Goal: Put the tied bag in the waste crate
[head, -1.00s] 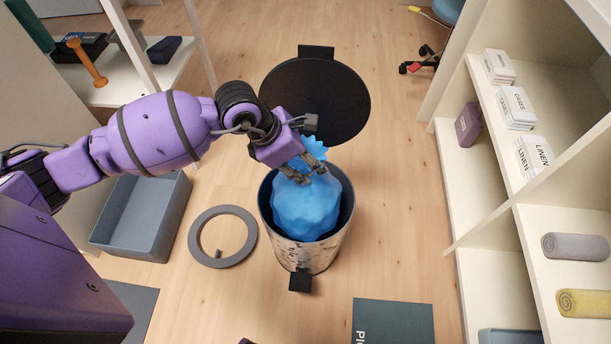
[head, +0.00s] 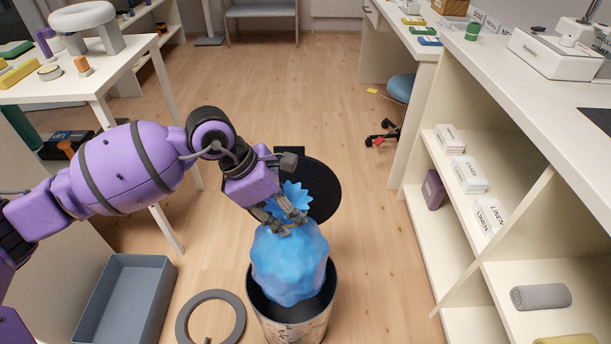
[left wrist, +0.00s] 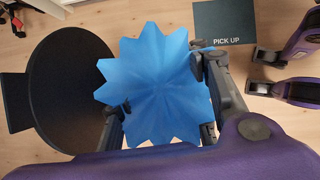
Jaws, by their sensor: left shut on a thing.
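The tied bag (head: 289,264) is blue and bulging, with a frilled top (head: 294,195). My left gripper (head: 285,222) is shut on its neck from above. The bag hangs upright over the open bin (head: 290,326), its lower part still within the rim. In the left wrist view the bag's star-shaped top (left wrist: 160,85) spreads between the fingers and hides its body. A blue-grey open crate (head: 125,262), seemingly the waste crate, stands empty on the floor at left. My right gripper (left wrist: 262,72) shows in the left wrist view, its fingers apart with nothing between them.
The bin's round black lid (head: 322,190) stands open behind the bag. A grey ring (head: 183,330) lies on the floor between crate and bin. Shelves (head: 455,250) line the right; a white table (head: 110,75) stands at back left. A dark "PICK UP" mat (left wrist: 225,22) lies on the floor.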

